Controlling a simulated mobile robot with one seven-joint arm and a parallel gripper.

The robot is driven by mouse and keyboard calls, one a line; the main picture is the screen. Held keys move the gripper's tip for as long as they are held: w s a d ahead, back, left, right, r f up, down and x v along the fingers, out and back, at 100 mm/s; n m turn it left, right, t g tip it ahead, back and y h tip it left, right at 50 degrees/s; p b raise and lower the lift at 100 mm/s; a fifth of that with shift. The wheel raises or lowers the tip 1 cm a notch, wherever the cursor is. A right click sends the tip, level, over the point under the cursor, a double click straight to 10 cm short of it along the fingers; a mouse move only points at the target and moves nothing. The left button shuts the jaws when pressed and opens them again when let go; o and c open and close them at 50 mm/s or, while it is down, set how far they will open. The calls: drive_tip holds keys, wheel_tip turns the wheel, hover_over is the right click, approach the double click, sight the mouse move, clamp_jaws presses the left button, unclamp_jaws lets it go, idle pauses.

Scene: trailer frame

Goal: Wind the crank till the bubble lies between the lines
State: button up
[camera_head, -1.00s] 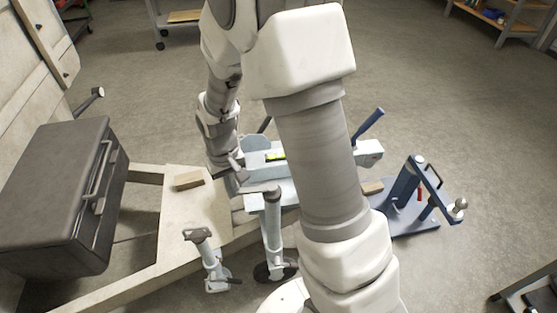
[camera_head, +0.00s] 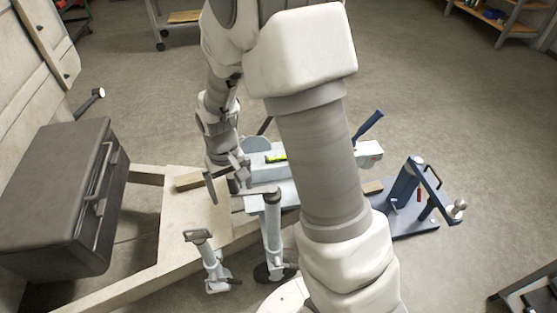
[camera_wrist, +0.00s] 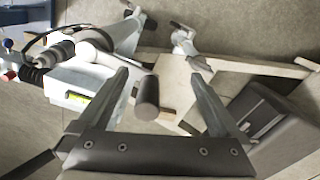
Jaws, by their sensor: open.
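The tongue jack (camera_head: 272,215) stands upright at the trailer frame's nose; its head (camera_wrist: 92,42) shows in the wrist view. A crank arm runs from it to a dark cylindrical crank grip (camera_wrist: 147,97). My gripper (camera_wrist: 160,75) is open, and in the picture the grip lies between its two fingers, nearer the left one; contact cannot be told. In the head view my gripper (camera_head: 225,182) is left of the jack head. The yellow-green level vial (camera_head: 276,158) sits on a pale housing; it also shows in the wrist view (camera_wrist: 77,97). Its bubble is too small to read.
A second jack (camera_head: 208,262) stands at front left. A wooden block (camera_head: 189,181) lies on the frame plate (camera_head: 185,215). A dark toolbox (camera_head: 60,195) is at left, a blue stand (camera_head: 408,195) at right. My arm hides part of the middle.

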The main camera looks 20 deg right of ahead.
wheel_tip(320, 180, up, 7)
drive_tip(key=p, duration=0.4)
drive_tip(key=shift+p, duration=0.35)
